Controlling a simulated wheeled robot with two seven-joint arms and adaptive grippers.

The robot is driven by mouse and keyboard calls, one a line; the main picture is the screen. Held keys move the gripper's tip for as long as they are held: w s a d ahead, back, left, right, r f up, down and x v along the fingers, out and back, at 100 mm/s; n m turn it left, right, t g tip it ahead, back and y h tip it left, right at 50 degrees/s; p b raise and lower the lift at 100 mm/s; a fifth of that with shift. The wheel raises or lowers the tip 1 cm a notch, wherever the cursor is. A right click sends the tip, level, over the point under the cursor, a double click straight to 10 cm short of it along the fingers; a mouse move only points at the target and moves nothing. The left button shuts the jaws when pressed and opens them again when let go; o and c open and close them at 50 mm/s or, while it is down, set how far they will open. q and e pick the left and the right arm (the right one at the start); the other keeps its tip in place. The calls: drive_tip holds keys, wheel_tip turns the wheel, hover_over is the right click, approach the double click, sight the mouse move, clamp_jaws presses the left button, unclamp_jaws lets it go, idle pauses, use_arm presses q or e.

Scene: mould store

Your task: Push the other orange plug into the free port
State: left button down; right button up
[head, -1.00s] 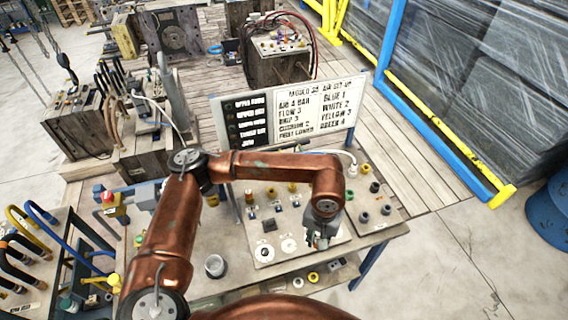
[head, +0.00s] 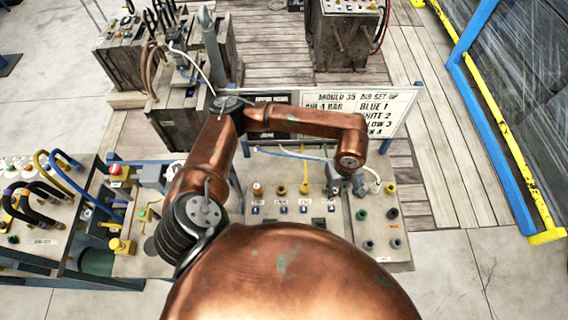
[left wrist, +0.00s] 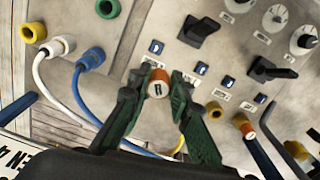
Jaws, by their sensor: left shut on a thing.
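My left gripper (left wrist: 160,98) is shut on an orange plug (left wrist: 157,82) marked R, held between its green fingertips in the left wrist view. In the head view the left gripper (head: 343,184) is at the right end of the panel's back row of ports. The fingers hide the plug's lower end, so I cannot tell whether it is in a port. Another orange plug (left wrist: 243,124) stands at the other end of that row, also in the head view (head: 257,189). My right gripper is not in view.
A white plug (left wrist: 62,46) and a blue plug (left wrist: 92,58) with cables sit beside the gripper. Black switches (left wrist: 199,31) and white dials (left wrist: 275,17) are on the panel. A sign board (head: 385,105) stands close behind the arm.

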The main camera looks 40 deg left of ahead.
use_arm(q)
drive_tip(key=s+a+n+p, duration=0.3)
drive_tip(key=a+n+p, duration=0.3)
drive_tip(key=a+n, duration=0.25)
drive_tip(key=s+a+n+p, duration=0.3)
drive_tip(key=a+n+p, duration=0.2)
drive_tip(key=a+n, duration=0.35)
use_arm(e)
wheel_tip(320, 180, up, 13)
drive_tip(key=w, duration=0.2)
use_arm(q)
drive_tip(key=shift+n, duration=0.3)
drive_tip(key=f+b, duration=0.1)
drive_tip(key=f, duration=0.1)
drive_tip(key=a+f, duration=0.1)
drive_tip(key=f, duration=0.2)
drive_tip(key=shift+w+b, duration=0.2)
drive_tip(key=shift+b, duration=0.2)
drive_tip(key=shift+f+b, duration=0.85)
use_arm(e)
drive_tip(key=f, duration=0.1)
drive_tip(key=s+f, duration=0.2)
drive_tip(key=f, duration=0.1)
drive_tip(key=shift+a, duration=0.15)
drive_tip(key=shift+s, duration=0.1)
